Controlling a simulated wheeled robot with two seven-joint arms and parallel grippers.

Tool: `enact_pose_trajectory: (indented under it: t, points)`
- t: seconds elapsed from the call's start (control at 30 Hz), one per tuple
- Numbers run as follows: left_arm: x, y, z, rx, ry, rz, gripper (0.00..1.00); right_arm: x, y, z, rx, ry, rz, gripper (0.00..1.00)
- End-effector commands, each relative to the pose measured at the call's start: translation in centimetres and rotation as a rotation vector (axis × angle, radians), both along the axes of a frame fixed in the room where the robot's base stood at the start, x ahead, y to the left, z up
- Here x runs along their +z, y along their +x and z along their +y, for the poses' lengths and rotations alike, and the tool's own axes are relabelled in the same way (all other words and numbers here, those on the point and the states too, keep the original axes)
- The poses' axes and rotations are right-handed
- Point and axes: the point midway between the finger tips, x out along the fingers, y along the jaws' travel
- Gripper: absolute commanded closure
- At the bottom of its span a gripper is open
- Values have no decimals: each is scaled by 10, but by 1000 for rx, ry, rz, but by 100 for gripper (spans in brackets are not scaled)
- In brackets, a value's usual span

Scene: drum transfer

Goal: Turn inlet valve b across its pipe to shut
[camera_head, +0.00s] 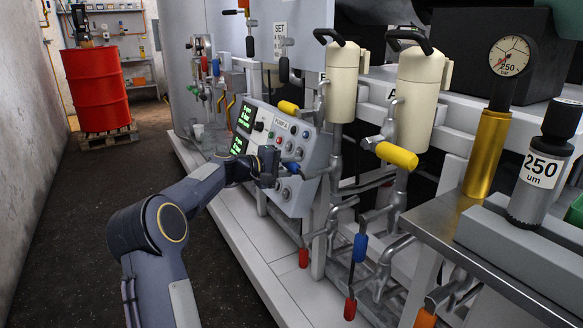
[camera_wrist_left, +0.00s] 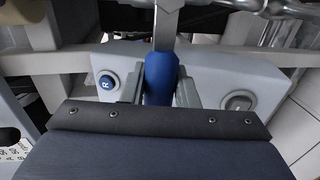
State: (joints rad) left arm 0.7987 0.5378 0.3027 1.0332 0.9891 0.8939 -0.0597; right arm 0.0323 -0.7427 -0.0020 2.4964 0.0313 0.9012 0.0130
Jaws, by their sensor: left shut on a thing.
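My left gripper (camera_head: 281,167) reaches the front of the control panel in the head view. In the left wrist view its fingers (camera_wrist_left: 161,92) are shut on a blue valve handle (camera_wrist_left: 162,70), one on each side of it. A grey metal lever runs from this handle to the top of the wrist view. In the head view the held handle (camera_head: 292,166) is small and partly covered by the gripper. No label shows which valve it is. Another blue handle (camera_head: 360,247) hangs down at lower right. My right gripper is not in view.
The control panel (camera_head: 299,196) with buttons and green screens is close to the gripper. Cream filter housings (camera_head: 418,95), a yellow handle (camera_head: 396,155) and red handles (camera_head: 350,308) are to the right. A red drum (camera_head: 97,90) stands at the back left. The aisle floor is clear.

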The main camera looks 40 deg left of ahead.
Motion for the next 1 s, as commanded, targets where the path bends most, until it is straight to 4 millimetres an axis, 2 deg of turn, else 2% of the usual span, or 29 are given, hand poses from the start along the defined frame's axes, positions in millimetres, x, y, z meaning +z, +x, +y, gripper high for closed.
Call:
enact_pose_trajectory:
  t: [0.07, 0.1, 0.23, 0.57, 1.0]
  points:
    - [1, 0, 0, -1, 9, -2, 100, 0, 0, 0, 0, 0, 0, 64]
    - [1, 0, 0, -1, 9, -2, 69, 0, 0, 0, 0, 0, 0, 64]
    - [1, 0, 0, 0, 7, -2, 53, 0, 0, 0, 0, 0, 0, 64]
    - [2, -4, 2, 1, 3, -1, 53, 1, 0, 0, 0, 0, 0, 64]
    - [15, -64, 27, 3, 5, 0, 53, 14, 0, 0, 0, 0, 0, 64]
